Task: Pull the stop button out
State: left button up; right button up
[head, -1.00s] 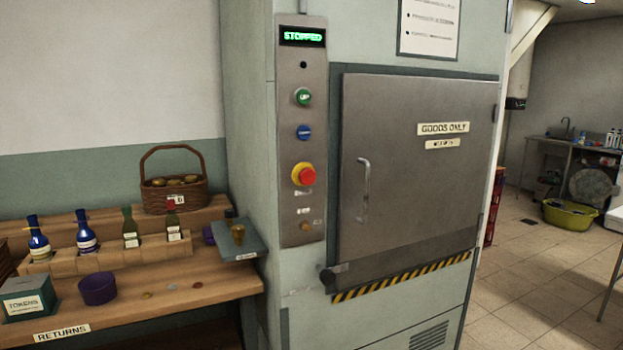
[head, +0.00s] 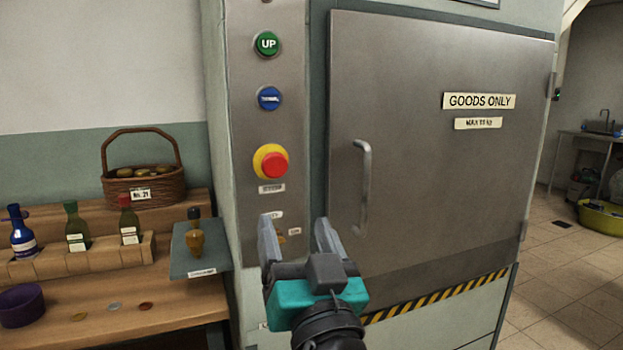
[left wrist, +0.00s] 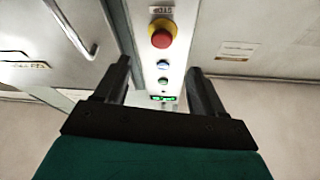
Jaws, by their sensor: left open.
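The stop button (head: 273,163) is a red mushroom cap on a yellow collar, on the steel control panel (head: 247,113) of the goods lift. In the left wrist view the stop button (left wrist: 162,34) is beyond the fingertips, between their lines. My left gripper (head: 294,225) is open and empty, below the button in the head view and apart from it. Its two fingers also show in the left wrist view (left wrist: 158,72). A green UP button (head: 267,44) and a blue button (head: 269,98) are above the stop button. My right gripper is not in view.
The lift door (head: 430,150) with its upright handle (head: 363,185) is right of the panel. At left, a wooden shelf (head: 185,300) bears several bottles, a wicker basket (head: 145,190) and a purple bowl (head: 22,306). A small tray (head: 188,265) with an amber bottle juts close to the panel.

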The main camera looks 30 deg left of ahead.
aim_at(275, 170)
pick_arm(q)
jog(key=p+x, duration=0.2)
jog(key=x, duration=0.4)
jog(key=p+x, duration=0.2)
jog(key=x, duration=0.4)
jog(key=shift+s+r, duration=0.2)
jog(key=shift+r, duration=0.05)
jog(key=shift+w+a, duration=0.3)
